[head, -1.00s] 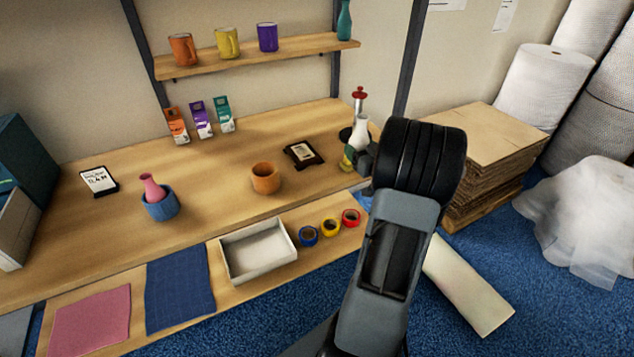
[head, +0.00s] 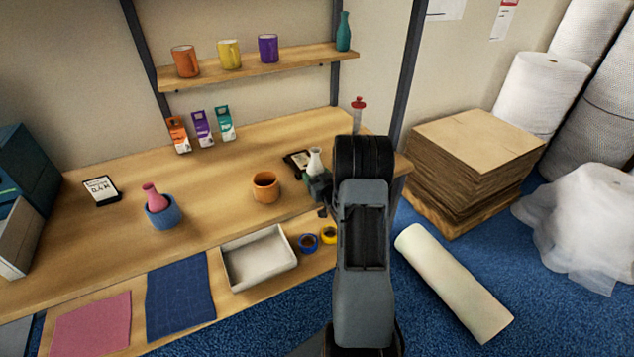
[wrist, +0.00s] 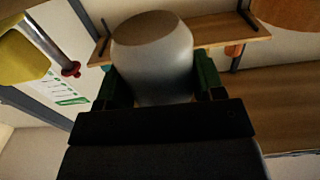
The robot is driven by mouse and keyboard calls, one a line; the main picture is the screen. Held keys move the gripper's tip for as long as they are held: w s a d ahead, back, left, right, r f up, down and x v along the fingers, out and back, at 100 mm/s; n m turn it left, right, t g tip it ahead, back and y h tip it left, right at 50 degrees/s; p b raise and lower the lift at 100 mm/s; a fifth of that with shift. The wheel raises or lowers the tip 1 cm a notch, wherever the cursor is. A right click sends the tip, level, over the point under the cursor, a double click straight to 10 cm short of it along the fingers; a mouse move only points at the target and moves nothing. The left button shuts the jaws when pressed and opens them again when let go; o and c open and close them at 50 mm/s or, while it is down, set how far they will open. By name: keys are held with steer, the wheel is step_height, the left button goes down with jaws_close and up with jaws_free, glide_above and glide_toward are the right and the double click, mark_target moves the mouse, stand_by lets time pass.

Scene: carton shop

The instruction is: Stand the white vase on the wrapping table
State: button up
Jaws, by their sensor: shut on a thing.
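The white vase (head: 314,161) is in my gripper (head: 319,183), over the right part of the long wooden table (head: 225,185). In the wrist view the vase (wrist: 152,60) fills the space between the two dark green fingers of my gripper (wrist: 157,82), which touch its sides. In the head view my arm and gripper hide the vase's lower part. I cannot tell whether its base touches the tabletop.
An orange pot (head: 265,187) and a dark card (head: 297,163) are left of the vase. A white tray (head: 260,262) and blue tape (head: 308,243) lie in front. A pink vase (head: 152,197) stands in a blue pot (head: 162,214). The tabletop between the pots is clear.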

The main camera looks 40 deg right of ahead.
step_height(320, 180, down, 3)
steer(key=shift+d+r, duration=0.1)
steer(key=shift+f+b, duration=0.3)
steer(key=o, duration=1)
steer(key=shift+r, duration=0.1)
steer(key=shift+o, duration=0.2)
